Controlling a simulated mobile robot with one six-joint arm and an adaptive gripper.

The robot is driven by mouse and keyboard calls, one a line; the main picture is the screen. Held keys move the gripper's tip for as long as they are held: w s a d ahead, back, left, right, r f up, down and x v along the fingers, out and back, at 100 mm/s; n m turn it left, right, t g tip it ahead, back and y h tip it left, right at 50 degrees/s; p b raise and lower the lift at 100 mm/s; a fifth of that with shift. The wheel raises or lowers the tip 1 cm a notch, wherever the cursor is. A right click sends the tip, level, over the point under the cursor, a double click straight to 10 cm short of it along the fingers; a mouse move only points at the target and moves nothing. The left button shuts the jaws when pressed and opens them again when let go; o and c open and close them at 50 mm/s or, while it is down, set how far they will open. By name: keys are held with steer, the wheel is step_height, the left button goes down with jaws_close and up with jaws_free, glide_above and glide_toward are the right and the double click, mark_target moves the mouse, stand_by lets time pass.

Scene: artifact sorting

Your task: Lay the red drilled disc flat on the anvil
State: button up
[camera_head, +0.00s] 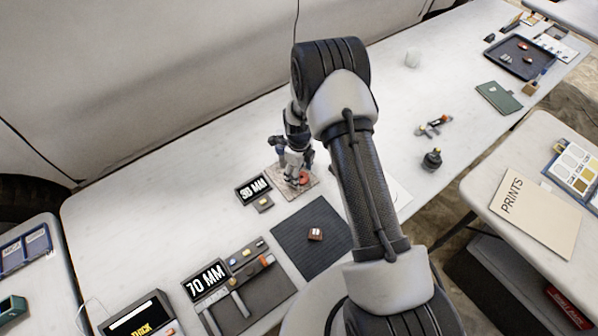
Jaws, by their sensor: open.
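The red disc (304,178) is a small red shape at the foot of my gripper, over a pinkish-brown speckled plate (312,191). My gripper (294,181) points down at this plate, beside the disc, and is open. The fingers partly cover the disc, so I cannot tell whether they touch it or whether it lies fully flat. The drilled hole is too small to see. I cannot say for sure that the plate is the anvil.
A small display (253,188) stands left of the plate. A "70 MM" display (206,281) and a caliper (238,303) are at front left. A black knobbed object (432,159) stands right.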

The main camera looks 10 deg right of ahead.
steer(key=s+r+n+t+p, duration=0.1)
steer(key=s+r+n, duration=0.25)
steer(key=r, duration=0.85)
steer(key=s+r+n, duration=0.2)
steer(key=r+n, duration=0.2)
steer(key=r, duration=0.7)
steer(key=s+r+n+t+p, duration=0.1)
steer(key=s+r+n, duration=0.25)
steer(key=r, duration=0.85)
steer(key=s+r+n+t, duration=0.1)
steer(key=s+r+n, duration=0.3)
steer(key=s+n, duration=0.4)
steer(key=s+r+n+t, duration=0.1)
steer(key=s+r+n, duration=0.4)
steer(key=s, duration=0.8)
steer(key=n, duration=0.3)
steer(key=shift+t, duration=0.3)
steer(key=shift+r, duration=0.1)
steer(key=shift+f+b, duration=0.6)
steer(key=shift+f, duration=0.05)
